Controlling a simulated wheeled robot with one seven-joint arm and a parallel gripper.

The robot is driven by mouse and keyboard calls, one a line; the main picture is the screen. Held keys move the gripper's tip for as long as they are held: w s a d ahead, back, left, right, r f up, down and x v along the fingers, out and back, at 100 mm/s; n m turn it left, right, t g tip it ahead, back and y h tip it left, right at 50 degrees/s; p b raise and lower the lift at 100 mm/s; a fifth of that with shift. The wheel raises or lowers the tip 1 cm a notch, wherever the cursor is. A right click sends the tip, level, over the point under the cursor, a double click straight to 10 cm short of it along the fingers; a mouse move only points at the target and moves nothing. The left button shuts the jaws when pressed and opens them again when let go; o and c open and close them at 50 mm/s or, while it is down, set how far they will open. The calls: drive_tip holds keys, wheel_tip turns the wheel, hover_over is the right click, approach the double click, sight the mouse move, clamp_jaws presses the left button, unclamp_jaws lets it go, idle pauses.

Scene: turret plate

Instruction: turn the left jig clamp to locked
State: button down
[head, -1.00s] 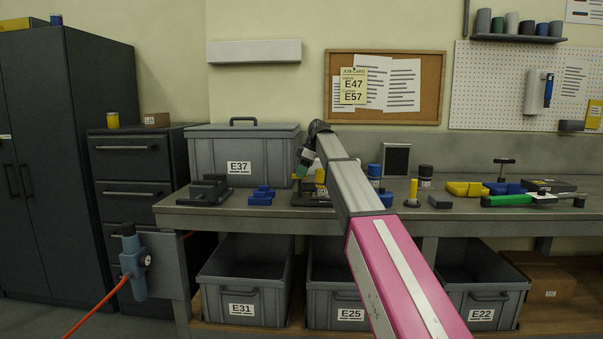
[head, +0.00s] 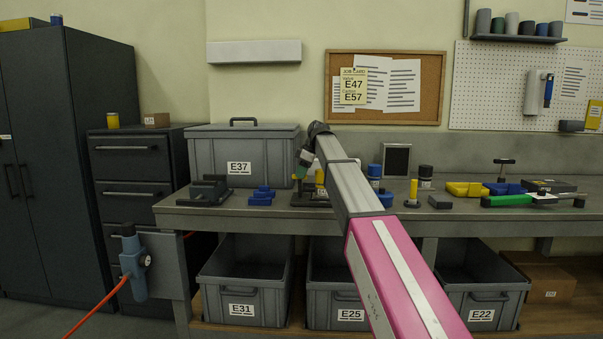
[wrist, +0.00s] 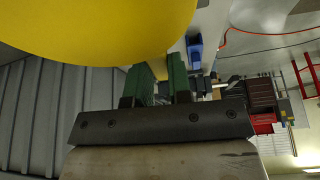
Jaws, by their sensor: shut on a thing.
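The jig (head: 308,199) is a dark base on the bench near its left-middle, with an upright yellow part (head: 320,177) on it. My gripper (head: 302,171) is at the jig's left clamp, beside the yellow part, tilted down from my wrist. In the wrist view its two green fingers (wrist: 157,80) are close together, shut on the clamp. The clamp's turn angle cannot be read. My arm covers the jig's right side in the head view.
A grey lidded crate E37 (head: 223,155) stands close behind and left of the jig. A blue part (head: 261,196) and a dark fixture (head: 209,190) lie to the left. Small jars and tools, including a green-handled tool (head: 505,200), stand to the right.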

drive_tip(key=m, duration=0.1)
drive_tip(key=m+t, duration=0.1)
drive_tip(key=m, duration=0.2)
drive_tip(key=shift+s+h, duration=0.3)
drive_tip(key=m+t, duration=0.1)
drive_tip(key=m, duration=0.1)
drive_tip(key=m+h, duration=0.1)
drive_tip(key=m, duration=0.1)
drive_tip(key=shift+s+a+m+t, duration=0.1)
drive_tip(key=shift+a+m+t, duration=0.05)
drive_tip(key=shift+m+t, duration=0.2)
drive_tip(key=shift+a+m+t+h, duration=0.15)
drive_tip(key=shift+m+h, duration=0.35)
drive_tip(key=shift+m, duration=0.85)
drive_tip(key=shift+m+t+h, duration=0.2)
drive_tip(key=shift+m+h, duration=0.3)
drive_tip(key=shift+m, duration=0.85)
drive_tip(key=shift+a+m+t+h, duration=0.15)
drive_tip(key=shift+m+h, duration=0.35)
drive_tip(key=shift+m, duration=0.85)
drive_tip(key=shift+d+f, duration=0.1)
drive_tip(key=c, duration=1)
unclamp_jaws()
drive_tip(key=shift+c, duration=0.2)
drive_tip(key=shift+r, duration=0.2)
